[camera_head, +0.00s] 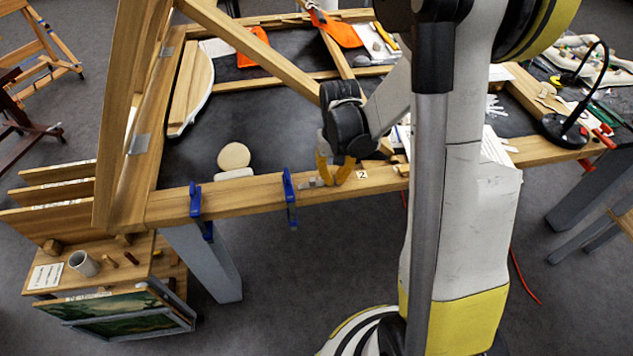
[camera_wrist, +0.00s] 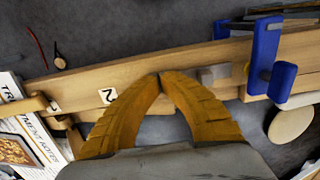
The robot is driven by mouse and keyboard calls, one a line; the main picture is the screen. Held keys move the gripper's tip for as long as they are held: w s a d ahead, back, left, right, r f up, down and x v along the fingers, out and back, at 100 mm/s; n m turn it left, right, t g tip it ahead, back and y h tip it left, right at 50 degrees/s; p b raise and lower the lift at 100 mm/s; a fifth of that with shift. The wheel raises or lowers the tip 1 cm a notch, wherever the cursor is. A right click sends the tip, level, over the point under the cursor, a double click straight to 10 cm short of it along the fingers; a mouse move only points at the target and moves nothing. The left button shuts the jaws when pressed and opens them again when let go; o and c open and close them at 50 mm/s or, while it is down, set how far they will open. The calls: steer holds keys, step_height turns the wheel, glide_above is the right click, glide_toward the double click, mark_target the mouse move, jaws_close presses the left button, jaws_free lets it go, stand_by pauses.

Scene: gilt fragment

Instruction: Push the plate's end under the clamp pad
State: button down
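A small grey metal piece, which looks like the plate (camera_wrist: 213,74), lies on the wooden rail (camera_wrist: 100,77); it also shows in the head view (camera_head: 312,183). A blue clamp (camera_wrist: 264,55) grips the rail to the right of the plate in the wrist view, and left of it in the head view (camera_head: 289,190). I cannot make out the clamp's pad or whether the plate touches it. My gripper (camera_wrist: 160,75) points down at the rail, its yellow fingertips together with nothing visible between them. It is beside the plate, on the side away from the clamp.
A second blue clamp (camera_head: 195,203) holds the rail farther left. A label with a 2 (camera_wrist: 107,95) is on the rail beside my gripper. A pale round disc (camera_head: 234,156) lies behind the rail. A black lamp (camera_head: 567,128) stands at the right.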

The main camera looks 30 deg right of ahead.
mark_target(321, 183)
steer(key=shift+w+a, duration=0.25)
steer(key=shift+a, duration=0.65)
steer(key=shift+w+a, duration=0.25)
steer(key=shift+a, duration=0.65)
steer(key=shift+d, duration=0.1)
steer(key=shift+s+d, duration=0.1)
steer(key=shift+d, duration=0.2)
steer(key=shift+r, duration=0.1)
step_height(321, 183, up, 9)
steer(key=p, duration=0.5)
steer(key=shift+p, duration=0.4)
